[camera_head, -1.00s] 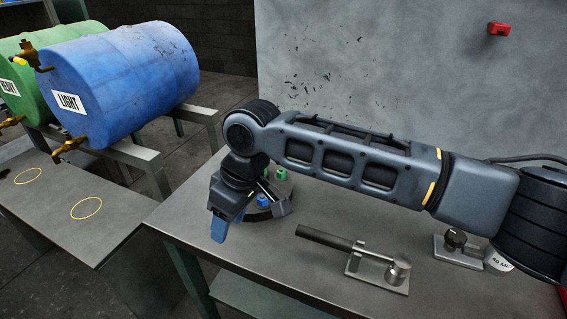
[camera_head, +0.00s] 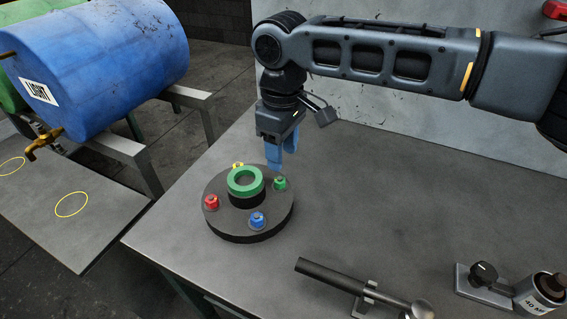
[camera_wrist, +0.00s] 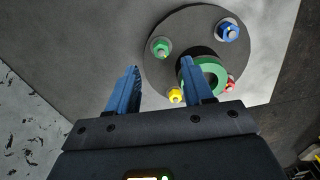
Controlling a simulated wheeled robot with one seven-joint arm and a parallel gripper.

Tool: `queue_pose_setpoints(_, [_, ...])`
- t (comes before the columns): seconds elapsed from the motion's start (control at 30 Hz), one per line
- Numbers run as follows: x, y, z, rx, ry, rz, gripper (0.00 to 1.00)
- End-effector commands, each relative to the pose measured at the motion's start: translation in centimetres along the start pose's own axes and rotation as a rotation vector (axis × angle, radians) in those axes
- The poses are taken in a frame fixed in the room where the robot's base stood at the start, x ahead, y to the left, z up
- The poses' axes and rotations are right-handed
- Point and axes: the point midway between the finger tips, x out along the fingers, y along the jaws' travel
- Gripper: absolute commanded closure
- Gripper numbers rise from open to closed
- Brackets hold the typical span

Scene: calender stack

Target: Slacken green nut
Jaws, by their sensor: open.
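The green nut (camera_head: 279,183) sits on the right side of a dark round flange (camera_head: 231,225) on the bench, beside the green central ring (camera_head: 243,180). It also shows in the wrist view (camera_wrist: 160,47), ahead of and between the two blue fingertips. A red nut (camera_head: 211,203), a blue nut (camera_head: 257,220) and a yellow nut (camera_head: 237,165), partly hidden by the ring, sit around the same flange. My gripper (camera_head: 284,163) is open and empty, pointing down just behind and above the green nut, apart from it. Its fingers also show in the wrist view (camera_wrist: 160,82).
A dark-handled tool (camera_head: 340,279) rests in a cradle at the bench front, and a small canister (camera_head: 540,295) stands at the right. A blue drum (camera_head: 95,70) lies on a stand at the left. The bench (camera_head: 400,200) right of the flange is clear.

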Motion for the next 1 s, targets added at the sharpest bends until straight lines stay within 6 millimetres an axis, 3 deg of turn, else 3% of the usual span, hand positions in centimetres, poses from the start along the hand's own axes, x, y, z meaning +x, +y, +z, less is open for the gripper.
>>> queue_pose_setpoints(0.5, [6.6, -0.1, 0.0, -0.001, -0.002, -0.001, 0.49])
queue_pose_setpoints(0.9, [7.6, -0.1, 0.0, -0.001, 0.000, 0.000, 0.49])
queue_pose_setpoints(1.0, [7.6, -0.1, 0.0, -0.001, 0.000, 0.000, 0.58])
